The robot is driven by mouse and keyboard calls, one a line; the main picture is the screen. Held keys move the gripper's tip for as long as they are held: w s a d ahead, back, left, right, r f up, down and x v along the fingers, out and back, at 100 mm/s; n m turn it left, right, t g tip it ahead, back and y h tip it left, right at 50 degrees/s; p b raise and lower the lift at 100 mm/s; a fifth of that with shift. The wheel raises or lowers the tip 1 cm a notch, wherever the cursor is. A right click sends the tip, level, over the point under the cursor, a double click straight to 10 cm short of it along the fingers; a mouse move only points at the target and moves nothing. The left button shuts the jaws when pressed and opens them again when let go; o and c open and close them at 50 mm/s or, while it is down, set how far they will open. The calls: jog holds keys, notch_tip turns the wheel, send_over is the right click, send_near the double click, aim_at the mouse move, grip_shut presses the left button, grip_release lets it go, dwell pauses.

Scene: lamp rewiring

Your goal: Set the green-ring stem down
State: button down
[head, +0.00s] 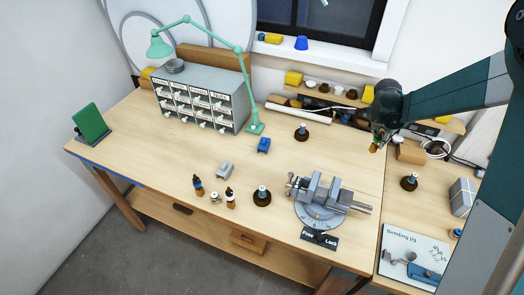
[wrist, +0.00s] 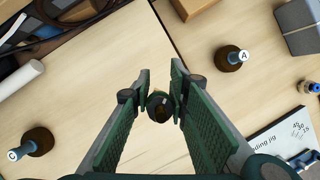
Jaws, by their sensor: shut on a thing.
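My gripper (head: 378,134) is above the right part of the bench, near the seam between its two tops. In the wrist view my gripper (wrist: 160,100) is shut on a small dark round piece with a yellowish-brown centre, the stem (wrist: 160,107), seen nearly end-on. A tiny part of the stem (head: 374,147) shows below the jaws in the head view. Its ring is too small to make out surely. Brown round stands with pegs are on the bench: one at the back (head: 302,135), marked C (wrist: 38,141), one right (head: 409,184), marked A (wrist: 230,60), and one in front (head: 262,199).
A grey vise (head: 325,192) stands at front centre. A bending jig board (head: 410,268) and a grey block (head: 463,196) are at the right. A drawer cabinet (head: 205,100) and green lamp (head: 255,127) stand at the back left. Bare wood lies below my gripper.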

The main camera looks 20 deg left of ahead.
jog(key=s+a+r+n+y, duration=0.1)
jog(key=s+a+n, duration=0.25)
jog(key=a, duration=1.85)
jog(key=s+a+r+n+y, duration=0.15)
jog(key=s+a, duration=0.25)
jog(key=a, duration=1.9)
jog(key=s+a+n, duration=0.2)
jog(key=s+a, duration=0.6)
jog(key=a, duration=0.3)
jog(key=s+a+n+y, duration=0.1)
jog(key=s+a+n, duration=0.1)
jog(key=s+a, duration=0.6)
jog(key=s+a+n, duration=0.1)
jog(key=s+a, duration=0.7)
jog(key=a, duration=0.6)
jog(key=shift+s+a+r+n, duration=0.15)
jog(key=shift+a+r+n, duration=0.1)
jog(key=shift+r+n, duration=0.15)
jog(key=shift+f+y, duration=0.1)
jog(key=shift+y, duration=0.15)
notch_tip(320, 180, down, 6)
jog(key=shift+p, duration=0.3)
jog(key=shift+f, duration=0.15)
jog(key=shift+f, duration=1.75)
